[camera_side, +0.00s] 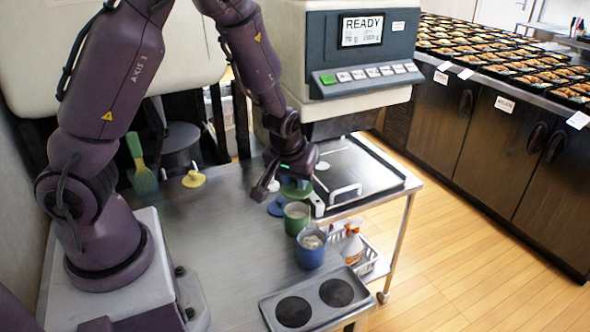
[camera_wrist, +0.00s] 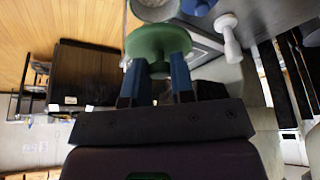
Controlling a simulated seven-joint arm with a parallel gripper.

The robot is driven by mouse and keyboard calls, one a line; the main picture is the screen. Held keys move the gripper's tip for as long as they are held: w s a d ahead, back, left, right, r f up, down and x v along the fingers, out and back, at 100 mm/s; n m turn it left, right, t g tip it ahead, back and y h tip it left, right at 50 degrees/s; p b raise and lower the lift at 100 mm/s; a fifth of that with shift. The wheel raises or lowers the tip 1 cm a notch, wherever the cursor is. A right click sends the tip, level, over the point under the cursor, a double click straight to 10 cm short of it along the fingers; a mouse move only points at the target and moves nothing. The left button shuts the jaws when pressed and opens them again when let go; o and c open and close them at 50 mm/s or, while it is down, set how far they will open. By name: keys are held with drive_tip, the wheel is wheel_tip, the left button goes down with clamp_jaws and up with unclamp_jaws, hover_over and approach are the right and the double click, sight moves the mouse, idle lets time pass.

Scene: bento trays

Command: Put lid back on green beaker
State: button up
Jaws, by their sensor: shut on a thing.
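My gripper (camera_wrist: 157,76) is shut on the knob of a green lid (camera_wrist: 158,42) in the wrist view. In the side view the green lid (camera_side: 298,191) is held off the table, just behind and above the green beaker (camera_side: 297,222). The green beaker stands upright and uncovered, with pale contents showing. In the wrist view the beaker (camera_wrist: 155,8) shows partly at the top edge, beyond the lid. The lid and beaker look apart. My gripper (camera_side: 280,184) partly hides the area behind the lid in the side view.
An uncovered blue beaker (camera_side: 311,252) stands in front of the green one. A tray sealer plate (camera_side: 375,172) is at right.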

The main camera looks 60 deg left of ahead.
sight(294, 191)
drive_tip(key=shift+f, duration=2.5)
drive_tip(key=shift+f, duration=0.15)
drive_tip(key=o, duration=1.4)
drive_tip(key=shift+o, duration=0.2)
drive_tip(key=shift+r, duration=3.5)
clamp_jaws()
